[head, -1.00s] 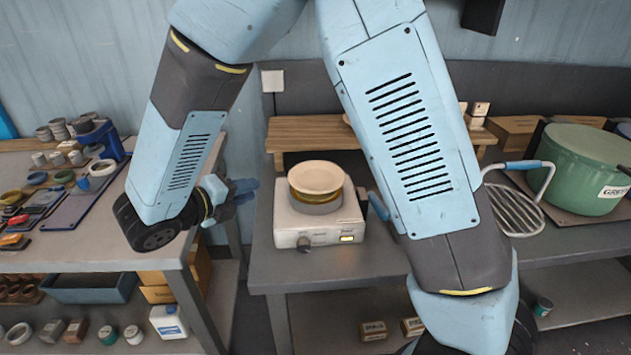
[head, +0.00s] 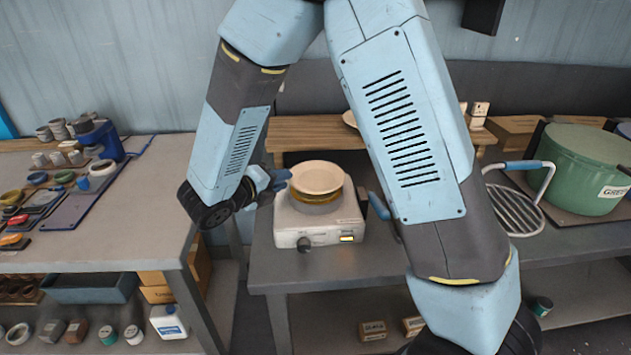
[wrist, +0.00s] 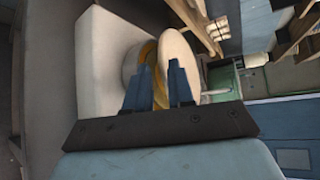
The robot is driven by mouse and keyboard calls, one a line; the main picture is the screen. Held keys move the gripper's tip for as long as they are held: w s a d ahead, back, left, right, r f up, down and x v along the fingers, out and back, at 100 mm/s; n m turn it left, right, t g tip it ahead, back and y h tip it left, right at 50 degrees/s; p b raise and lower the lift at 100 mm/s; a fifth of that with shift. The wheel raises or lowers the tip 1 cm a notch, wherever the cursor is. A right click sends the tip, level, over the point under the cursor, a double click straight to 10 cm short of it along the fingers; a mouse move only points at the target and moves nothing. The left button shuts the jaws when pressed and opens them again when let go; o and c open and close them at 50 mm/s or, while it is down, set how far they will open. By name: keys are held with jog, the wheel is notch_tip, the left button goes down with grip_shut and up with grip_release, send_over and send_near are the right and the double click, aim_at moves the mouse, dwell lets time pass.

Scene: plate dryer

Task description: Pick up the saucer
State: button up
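The saucer (head: 317,177) is a round cream dish. It lies flat on top of the grey and yellow round plate of a white heater (head: 290,232). In the wrist view the saucer (wrist: 180,52) shows edge-on from the side, with the yellow band beside it. My gripper (head: 279,180) is at the left edge of the saucer, at about its height. In the wrist view my gripper (wrist: 159,68) has its two blue fingers apart, with the saucer's near rim and the yellow band showing between them. I cannot tell whether the fingers touch the saucer.
The heater stands on a grey table (head: 262,270). A wooden shelf (head: 300,133) is behind it. A green pot (head: 585,170) and a wire rack (head: 513,212) are to the right. A left bench (head: 150,225) holds cups, coloured dishes and a blue device.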

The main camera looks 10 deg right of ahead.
aim_at(310, 177)
jog(key=x, duration=0.2)
jog(key=shift+w+d+f, duration=0.15)
jog(key=shift+w+d, duration=0.1)
grip_shut()
